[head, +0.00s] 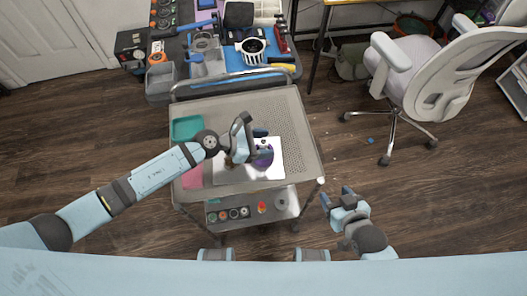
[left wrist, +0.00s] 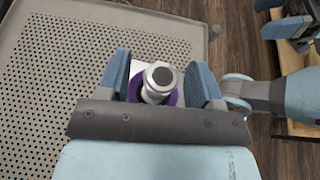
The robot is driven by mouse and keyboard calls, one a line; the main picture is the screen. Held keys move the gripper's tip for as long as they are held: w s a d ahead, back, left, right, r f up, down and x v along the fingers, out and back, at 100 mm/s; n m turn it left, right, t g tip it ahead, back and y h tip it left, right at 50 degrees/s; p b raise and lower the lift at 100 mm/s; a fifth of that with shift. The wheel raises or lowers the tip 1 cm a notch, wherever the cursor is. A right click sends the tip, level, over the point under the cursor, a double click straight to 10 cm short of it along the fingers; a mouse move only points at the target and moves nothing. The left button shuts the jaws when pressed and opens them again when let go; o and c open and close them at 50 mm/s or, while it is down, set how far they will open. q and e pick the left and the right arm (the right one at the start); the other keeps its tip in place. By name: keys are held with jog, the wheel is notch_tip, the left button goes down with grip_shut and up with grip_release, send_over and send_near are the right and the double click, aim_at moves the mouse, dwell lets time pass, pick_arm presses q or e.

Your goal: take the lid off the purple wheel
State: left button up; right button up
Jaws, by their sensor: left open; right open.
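The purple wheel (head: 265,157) lies on a white sheet (head: 222,176) on the cart's top tray. In the left wrist view the purple wheel (left wrist: 172,98) is partly hidden by my gripper. A silver cylindrical piece with a dark round top (left wrist: 160,82) stands up at its middle; I cannot tell if this is the lid. My left gripper (head: 253,138) is open above the wheel. Its fingers (left wrist: 161,80) are on both sides of the silver piece, with gaps. My right gripper (head: 341,196) is open and empty, off the cart's right front corner.
The grey cart tray (head: 285,115) has a teal tray (head: 187,128) and a pink item (head: 192,178) at its left. Its right and back parts are clear. The lower shelf holds several small round items. A workbench with tools stands behind; an office chair (head: 425,80) is at the right.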

pick_arm(q)
grip_shut()
jog(key=shift+r, duration=0.15)
notch_tip(320, 180, up, 20)
jog(key=p, duration=0.3)
jog(key=w+a+r+n+t+p, duration=0.1)
jog(key=w+a+r, duration=0.1)
jog(key=a, duration=0.6)
jog(key=w+a+r+n+t+y+p, duration=0.1)
jog(key=a+r, duration=0.3)
jog(key=a, duration=0.4)
jog(key=w+a+r+n+t+p, duration=0.1)
jog(key=w+a+r+n+t, duration=0.1)
jog(key=a, duration=0.6)
jog(key=shift+w+r+t+y+p, duration=0.35)
jog(key=shift+w+r, duration=0.2)
jog(key=shift+r, duration=0.4)
